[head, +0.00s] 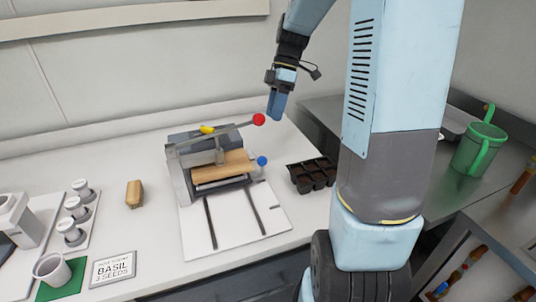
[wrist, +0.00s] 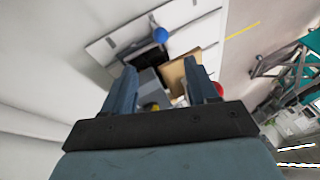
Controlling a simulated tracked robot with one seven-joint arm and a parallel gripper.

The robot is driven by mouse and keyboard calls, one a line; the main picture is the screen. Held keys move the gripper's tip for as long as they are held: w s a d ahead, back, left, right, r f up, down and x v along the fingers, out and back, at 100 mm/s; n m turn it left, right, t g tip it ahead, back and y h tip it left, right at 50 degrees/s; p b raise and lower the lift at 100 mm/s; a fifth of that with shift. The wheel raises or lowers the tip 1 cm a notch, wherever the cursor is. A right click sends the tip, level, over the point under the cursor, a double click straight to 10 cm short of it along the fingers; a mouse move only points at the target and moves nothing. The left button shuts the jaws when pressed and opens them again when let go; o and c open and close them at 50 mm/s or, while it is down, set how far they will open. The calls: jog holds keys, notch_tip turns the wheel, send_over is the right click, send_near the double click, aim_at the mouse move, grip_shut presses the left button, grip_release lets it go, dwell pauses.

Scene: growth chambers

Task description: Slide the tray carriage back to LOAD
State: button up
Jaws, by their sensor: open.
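A grey press-like machine (head: 178,173) stands on a white base with two dark rails (head: 210,222) running toward the front. The tray carriage (head: 224,184) appears to sit at the rails' far end, mostly hidden under a wooden block (head: 236,165). A blue ball knob (head: 262,161) is at its right side; the knob also shows in the wrist view (wrist: 160,35). A lever with a red ball (head: 259,119) extends over the machine toward the right. My gripper (head: 275,112) is open and empty, above and behind the blue knob, near the red ball. No LOAD marking is legible.
A black seedling tray (head: 312,175) stands right of the machine. The front rails are clear. A green watering can (head: 478,150) stands at far right.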

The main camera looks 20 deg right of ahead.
jog(key=s+a+f+n, duration=0.1)
jog(key=f, duration=0.3)
jog(key=s+a+f+n, duration=0.1)
jog(key=a+f, duration=0.1)
jog(key=f, duration=0.2)
jog(key=s+a+f+n, duration=0.1)
jog(key=f, duration=0.3)
jog(key=shift+s+a+f+n, duration=0.2)
jog(key=shift+a+f+n, duration=0.05)
jog(key=shift+a+n, duration=0.15)
grip_shut()
dwell(0.5)
